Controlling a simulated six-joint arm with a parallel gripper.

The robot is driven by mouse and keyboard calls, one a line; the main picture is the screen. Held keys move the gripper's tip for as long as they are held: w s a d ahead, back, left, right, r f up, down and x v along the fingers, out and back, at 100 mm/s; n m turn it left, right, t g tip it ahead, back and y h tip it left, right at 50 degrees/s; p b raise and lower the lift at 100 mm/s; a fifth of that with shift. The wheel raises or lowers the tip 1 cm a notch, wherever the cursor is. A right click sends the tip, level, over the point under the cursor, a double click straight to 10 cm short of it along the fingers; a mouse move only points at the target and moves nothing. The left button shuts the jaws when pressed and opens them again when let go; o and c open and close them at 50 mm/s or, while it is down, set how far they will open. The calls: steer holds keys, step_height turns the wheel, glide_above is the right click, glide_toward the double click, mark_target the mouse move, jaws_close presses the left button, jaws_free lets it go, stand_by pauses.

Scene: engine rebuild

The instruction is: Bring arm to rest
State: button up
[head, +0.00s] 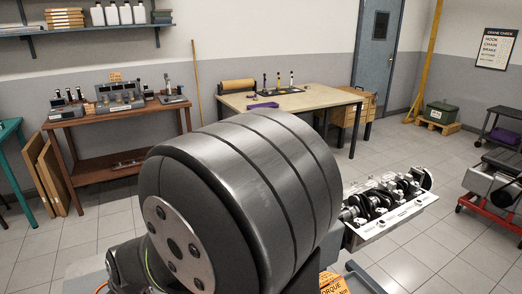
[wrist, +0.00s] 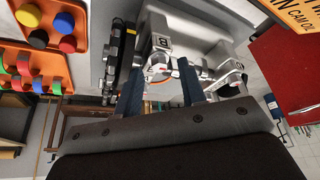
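My gripper (wrist: 161,76) shows in the wrist view as two blue fingers standing well apart. It looks open, with no part visibly clamped between the fingers. Grey and silver engine parts (wrist: 205,45), one marked with a letter B, lie beyond the fingertips. I cannot tell how far they are from the fingers. In the head view my large dark arm link fills the middle, and the gripper is hidden.
A crankshaft assembly (head: 385,205) lies right of my arm. An orange tray (wrist: 80,52) with coloured round pieces and a red surface (wrist: 290,75) flank the gripper. A wooden workbench (head: 120,120) and a pale table (head: 325,98) stand behind. Open floor (head: 440,240) lies right.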

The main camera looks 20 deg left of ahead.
steer(key=shift+n+g, duration=0.5)
steer(key=shift+n, duration=0.6)
